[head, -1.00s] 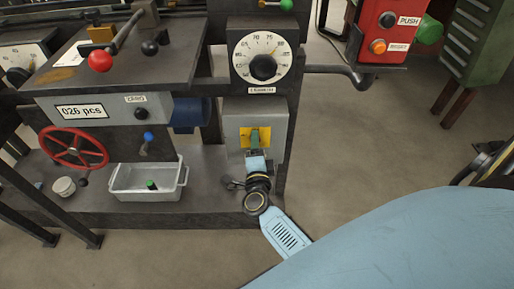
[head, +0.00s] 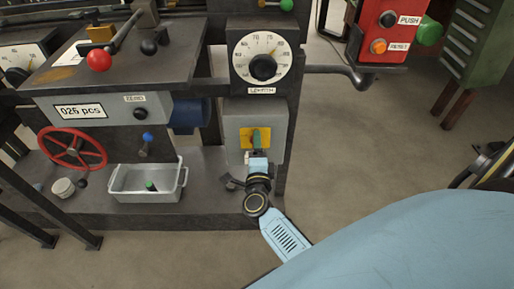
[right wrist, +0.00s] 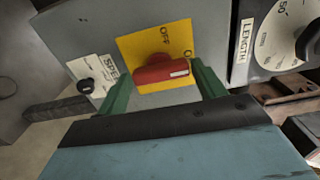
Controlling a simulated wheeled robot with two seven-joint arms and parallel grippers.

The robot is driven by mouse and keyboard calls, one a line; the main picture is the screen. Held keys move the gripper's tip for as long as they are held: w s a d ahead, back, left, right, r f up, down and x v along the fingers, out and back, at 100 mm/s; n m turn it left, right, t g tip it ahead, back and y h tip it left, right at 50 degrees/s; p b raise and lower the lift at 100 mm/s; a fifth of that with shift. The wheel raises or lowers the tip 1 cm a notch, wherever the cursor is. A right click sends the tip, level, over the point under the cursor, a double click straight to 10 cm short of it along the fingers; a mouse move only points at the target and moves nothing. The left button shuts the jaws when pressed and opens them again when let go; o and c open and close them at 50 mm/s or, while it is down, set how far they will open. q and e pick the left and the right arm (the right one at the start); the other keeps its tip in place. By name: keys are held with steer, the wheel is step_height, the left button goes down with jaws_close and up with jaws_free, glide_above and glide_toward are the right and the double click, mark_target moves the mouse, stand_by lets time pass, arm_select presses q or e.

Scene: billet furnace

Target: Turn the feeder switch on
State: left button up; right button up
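The feeder switch is a red knob (right wrist: 162,70) on a yellow plate (right wrist: 140,45), on the front of a grey box (head: 237,125). The plate also shows in the head view (head: 246,140). "OFF" and a letter O are printed beside the knob; my finger may cover more lettering. The knob's white mark lies at its right end in the wrist view. My right gripper (right wrist: 162,90) is open, its green fingers apart near the two ends of the knob. Contact cannot be told. In the head view the gripper (head: 257,142) hides most of the knob. My left gripper is not in view.
A LENGTH dial (head: 263,60) sits above the box. A small black knob (right wrist: 85,86) with a partly hidden label is close to my fingers. A grey bin (head: 130,190) and red handwheel (head: 72,148) stand to the left.

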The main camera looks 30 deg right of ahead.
steer(key=shift+o, duration=1.1)
arm_select(q)
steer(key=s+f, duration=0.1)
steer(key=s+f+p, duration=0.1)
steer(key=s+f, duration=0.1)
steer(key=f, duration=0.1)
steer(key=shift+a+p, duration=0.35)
steer(key=shift+p, duration=0.05)
arm_select(e)
steer(key=v, duration=1.3)
steer(key=shift+s+a, duration=0.15)
